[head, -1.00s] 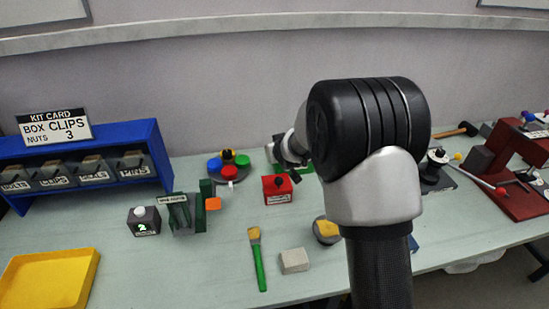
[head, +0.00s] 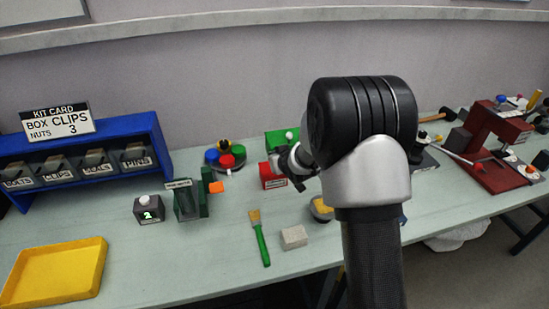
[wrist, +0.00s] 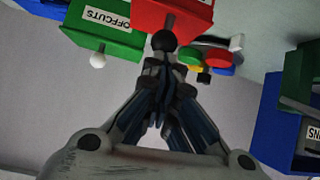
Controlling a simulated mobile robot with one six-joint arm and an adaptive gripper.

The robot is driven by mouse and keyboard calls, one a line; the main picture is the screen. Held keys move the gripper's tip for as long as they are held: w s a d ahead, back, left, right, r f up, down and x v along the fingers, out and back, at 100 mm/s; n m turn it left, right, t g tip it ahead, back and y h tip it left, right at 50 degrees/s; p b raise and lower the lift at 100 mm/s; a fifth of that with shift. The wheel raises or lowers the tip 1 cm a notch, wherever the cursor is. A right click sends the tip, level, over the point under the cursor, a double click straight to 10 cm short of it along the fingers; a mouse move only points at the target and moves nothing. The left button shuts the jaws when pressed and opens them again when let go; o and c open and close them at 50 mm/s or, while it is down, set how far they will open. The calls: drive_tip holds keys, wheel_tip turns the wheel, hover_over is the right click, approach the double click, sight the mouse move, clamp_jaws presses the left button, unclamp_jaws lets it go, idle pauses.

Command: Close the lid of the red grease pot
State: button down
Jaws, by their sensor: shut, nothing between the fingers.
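The red grease pot (head: 268,178) is a small red box with a white label on the bench, mid-picture in the head view. In the wrist view, its red side (wrist: 185,12) is at the top edge, with a black ball knob (wrist: 164,40) on a short stem. My gripper (wrist: 163,72) has its fingers together and empty, with the tips right at the knob; I cannot tell whether they touch it. In the head view my gripper (head: 278,160) covers the pot's upper right part. The lid's angle is hidden there.
A green OFFCUTS box (wrist: 100,25) with a white knob stands beside the pot. A round holder with coloured caps (head: 226,160) is to its left. A brush (head: 259,238), a grey block (head: 294,237) and a round tin (head: 321,209) lie in front.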

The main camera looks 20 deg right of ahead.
drive_tip(key=shift+s+f, duration=0.4)
drive_tip(key=shift+f, duration=0.1)
idle(0.3)
